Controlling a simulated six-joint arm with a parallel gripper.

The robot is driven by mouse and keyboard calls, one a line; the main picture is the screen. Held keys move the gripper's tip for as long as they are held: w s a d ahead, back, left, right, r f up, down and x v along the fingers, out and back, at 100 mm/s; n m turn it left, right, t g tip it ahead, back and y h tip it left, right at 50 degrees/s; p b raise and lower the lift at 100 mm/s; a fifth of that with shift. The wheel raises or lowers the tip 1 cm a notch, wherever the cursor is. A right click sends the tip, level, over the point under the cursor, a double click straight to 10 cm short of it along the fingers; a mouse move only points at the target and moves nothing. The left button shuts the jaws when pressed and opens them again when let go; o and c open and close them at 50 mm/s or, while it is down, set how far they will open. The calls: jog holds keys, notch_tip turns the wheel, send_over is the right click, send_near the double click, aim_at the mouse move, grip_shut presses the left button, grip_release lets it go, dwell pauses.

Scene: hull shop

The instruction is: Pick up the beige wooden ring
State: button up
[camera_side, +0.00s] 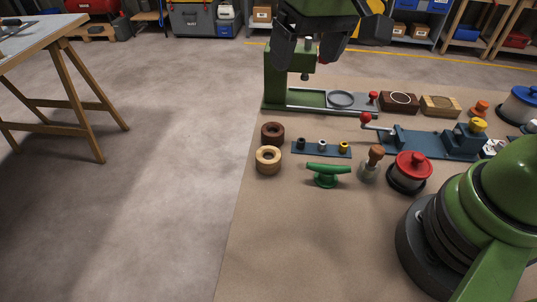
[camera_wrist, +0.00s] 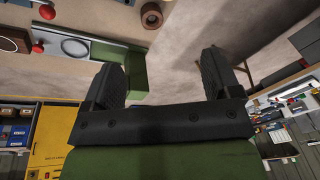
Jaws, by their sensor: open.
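The beige wooden ring (camera_side: 268,168) lies flat on the tan worktop in the side view, near its left edge. A dark brown ring (camera_side: 273,139) lies just behind it, close by. My gripper (camera_side: 308,62) is high at the top of the side view, behind and above the beige ring and well apart from it. In the wrist view its two black fingers (camera_wrist: 160,62) are spread with nothing between them. A brown ring (camera_wrist: 152,25) shows at the top edge there; I cannot tell the beige ring clearly in that view.
Right of the rings are a blue strip with small bushings (camera_side: 308,149), a green cleat (camera_side: 328,169), a wood-handled stamp (camera_side: 375,160) and a red-topped spool (camera_side: 412,164). A green press (camera_side: 276,92) stands behind them. The worktop in front of the rings is clear.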

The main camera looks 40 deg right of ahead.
jog(key=w+a+f+n+g, duration=0.1)
jog(key=w+a+f+g, duration=0.15)
jog(key=f, duration=0.65)
jog(key=h, duration=0.1)
send_over(269, 158)
notch_tip(269, 158, down, 7)
jog(key=shift+d+f, duration=0.1)
jog(key=shift+f, duration=0.1)
notch_tip(269, 158, down, 6)
jog(key=shift+r, duration=0.15)
jog(key=shift+c, duration=0.2)
jog(key=c, duration=1)
